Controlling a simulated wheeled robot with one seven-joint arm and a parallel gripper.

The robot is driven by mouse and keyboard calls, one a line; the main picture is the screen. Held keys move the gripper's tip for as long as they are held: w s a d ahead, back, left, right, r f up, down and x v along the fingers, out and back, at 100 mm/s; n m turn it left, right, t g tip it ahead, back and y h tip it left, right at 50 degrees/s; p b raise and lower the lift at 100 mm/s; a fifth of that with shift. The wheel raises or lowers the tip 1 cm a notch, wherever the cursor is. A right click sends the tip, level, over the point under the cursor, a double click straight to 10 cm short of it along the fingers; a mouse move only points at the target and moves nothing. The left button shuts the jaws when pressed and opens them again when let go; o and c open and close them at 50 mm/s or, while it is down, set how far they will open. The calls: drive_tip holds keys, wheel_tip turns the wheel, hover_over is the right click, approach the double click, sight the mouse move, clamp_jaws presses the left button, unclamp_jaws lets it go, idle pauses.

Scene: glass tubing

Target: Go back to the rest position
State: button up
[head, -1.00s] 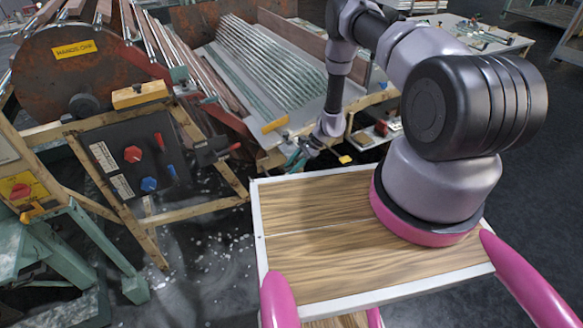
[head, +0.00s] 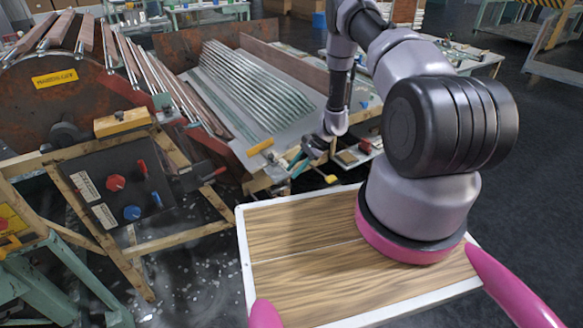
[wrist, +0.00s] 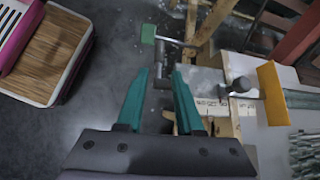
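My gripper (wrist: 160,76) shows in the wrist view as two teal fingers with a clear gap between them and nothing held. In the head view, my gripper (head: 298,164) hangs low at the end of my bent arm, beside the wooden end of the glass tubing rack. Its fingers are small there. Several glass tubes (head: 258,86) lie side by side on the sloped rack behind it.
A control panel (head: 125,190) with red and blue knobs stands on a wooden frame at the left. A yellow block (wrist: 270,92) and a green-ended lever (wrist: 149,34) are near the gripper in the wrist view. Open dark floor (head: 530,170) lies to the right.

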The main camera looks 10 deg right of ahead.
drive_tip(key=w+r+n, duration=0.1)
drive_tip(key=w+r, duration=0.1)
drive_tip(key=r, duration=0.8)
drive_tip(key=w+r+n, duration=0.1)
drive_tip(key=w+r, duration=0.1)
drive_tip(key=r, duration=0.7)
drive_tip(key=s+r+n+t+h, duration=0.1)
drive_tip(key=s+r+n, duration=0.1)
drive_tip(key=r, duration=0.9)
drive_tip(key=s+r+n+t+h, duration=0.1)
drive_tip(key=s+r, duration=0.2)
drive_tip(key=r, duration=0.8)
drive_tip(key=s+r+n+t+h, duration=0.2)
drive_tip(key=s+r+n, duration=0.1)
drive_tip(key=s+r, duration=0.9)
drive_tip(key=s+d+r+t+h, duration=0.1)
drive_tip(key=s+r+t, duration=0.1)
drive_tip(key=s+r, duration=0.2)
drive_tip(key=s+d+r+n+t+h, duration=0.1)
drive_tip(key=s+r, duration=0.3)
drive_tip(key=s, duration=0.5)
drive_tip(key=shift+s+d+t, duration=0.25)
drive_tip(key=shift+t, duration=0.15)
drive_tip(key=shift+r, duration=0.1)
